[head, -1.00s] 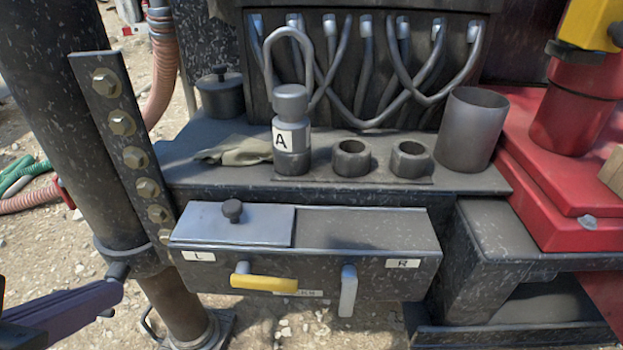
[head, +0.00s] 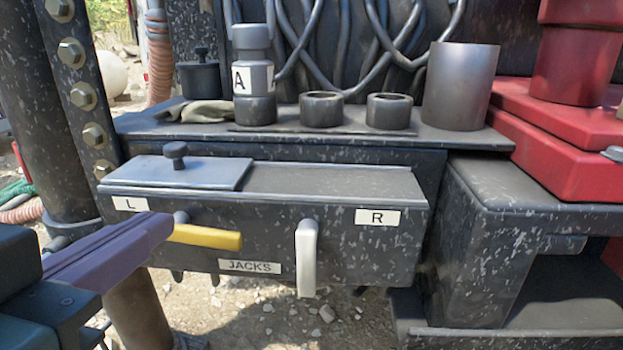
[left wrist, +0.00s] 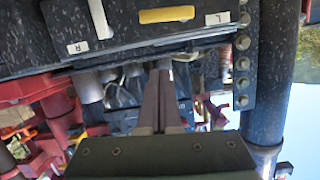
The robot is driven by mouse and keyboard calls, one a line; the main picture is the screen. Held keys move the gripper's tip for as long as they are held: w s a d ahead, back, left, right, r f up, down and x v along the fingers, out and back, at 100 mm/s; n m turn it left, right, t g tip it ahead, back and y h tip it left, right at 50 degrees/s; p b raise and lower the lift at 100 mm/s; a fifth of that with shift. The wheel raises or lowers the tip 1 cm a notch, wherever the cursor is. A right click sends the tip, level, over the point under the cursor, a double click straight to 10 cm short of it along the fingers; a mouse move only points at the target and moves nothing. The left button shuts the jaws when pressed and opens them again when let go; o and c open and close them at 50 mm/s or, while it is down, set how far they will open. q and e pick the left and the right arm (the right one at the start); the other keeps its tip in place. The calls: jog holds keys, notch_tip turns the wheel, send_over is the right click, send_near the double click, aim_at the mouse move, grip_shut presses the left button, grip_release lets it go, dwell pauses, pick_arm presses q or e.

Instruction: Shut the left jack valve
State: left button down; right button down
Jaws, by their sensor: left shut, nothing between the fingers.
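The left jack valve has a yellow handle (head: 205,236) lying almost level, pointing right from its pivot below the L label (head: 130,204) on the black jack box. It also shows in the left wrist view (left wrist: 167,14). The right valve has a white handle (head: 306,258) that hangs straight down, left of the R label (head: 379,217). My left gripper (head: 160,228) has purple fingers, shut and empty. In the head view its tip is close to the yellow handle's left end. In the left wrist view the fingers (left wrist: 160,80) stand apart from the handle. My right gripper is out of view.
A grey sliding lid (head: 190,172) with a knob covers the box's left top. A shelf above holds a canister marked A (head: 253,80), two nuts and a grey cup (head: 460,85). A bolted post (head: 82,95) stands at left.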

pick_arm(q)
jog(key=b, duration=0.3)
send_over(204, 231)
jog(key=s+d, duration=0.2)
jog(key=s, duration=0.1)
notch_tip(204, 231, down, 3)
jog(key=f+b, duration=0.1)
jog(key=f, duration=0.1)
jog(key=f+b, duration=0.1)
jog(key=shift+w+a+b, duration=0.35)
jog(key=shift+w+a, duration=0.05)
jog(key=shift+s+f, duration=0.1)
jog(key=shift+f, duration=0.15)
jog(key=shift+a, duration=0.2)
